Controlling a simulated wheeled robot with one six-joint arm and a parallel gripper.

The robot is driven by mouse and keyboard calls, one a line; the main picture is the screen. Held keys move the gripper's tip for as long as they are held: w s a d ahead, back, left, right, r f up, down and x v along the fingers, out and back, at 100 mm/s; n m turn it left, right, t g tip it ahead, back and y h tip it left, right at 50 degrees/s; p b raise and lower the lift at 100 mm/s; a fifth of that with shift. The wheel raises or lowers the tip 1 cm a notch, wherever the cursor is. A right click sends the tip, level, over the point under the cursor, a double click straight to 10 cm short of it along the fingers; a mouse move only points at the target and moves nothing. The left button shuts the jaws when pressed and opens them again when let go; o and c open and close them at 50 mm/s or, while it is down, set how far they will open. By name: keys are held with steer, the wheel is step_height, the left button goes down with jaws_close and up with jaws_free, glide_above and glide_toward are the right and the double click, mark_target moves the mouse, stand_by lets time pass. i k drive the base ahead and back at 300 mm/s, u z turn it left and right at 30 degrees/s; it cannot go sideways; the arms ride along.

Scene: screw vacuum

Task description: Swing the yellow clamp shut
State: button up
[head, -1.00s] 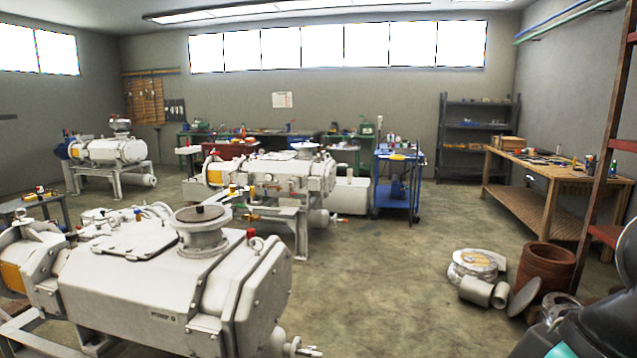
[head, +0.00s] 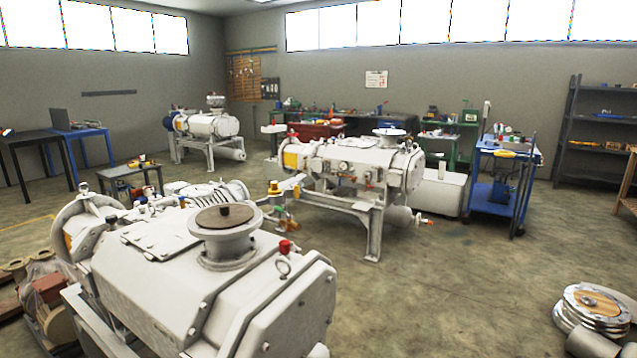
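I cannot make out the yellow clamp for certain. A small yellow part (head: 274,187) stands on the pipework between the near pump and the middle pump, too small to tell whether it is a clamp. A yellow item (head: 501,153) also lies on top of the blue cart (head: 497,207). The large white near pump (head: 165,275) fills the lower left, with a brown-topped round flange and a red cap. The white middle pump (head: 355,168) stands on a grey frame behind it. My gripper is not in view.
A third white pump (head: 210,126) stands at the back left. A small side table (head: 130,171) is left of centre. Stacked metal discs (head: 597,303) lie on the floor at lower right. Dark shelves (head: 600,150) stand at the right wall.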

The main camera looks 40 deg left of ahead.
mark_target(293, 192)
steer(key=u, duration=0.3)
steer(key=i, duration=0.8)
steer(key=u, duration=1)
steer(key=i, duration=0.5)
steer(key=k, duration=0.5)
steer(key=z, duration=0.55)
steer(key=i, duration=0.8)
steer(key=u, duration=1.1)
steer(key=i, duration=0.7)
steer(key=u, duration=0.7)
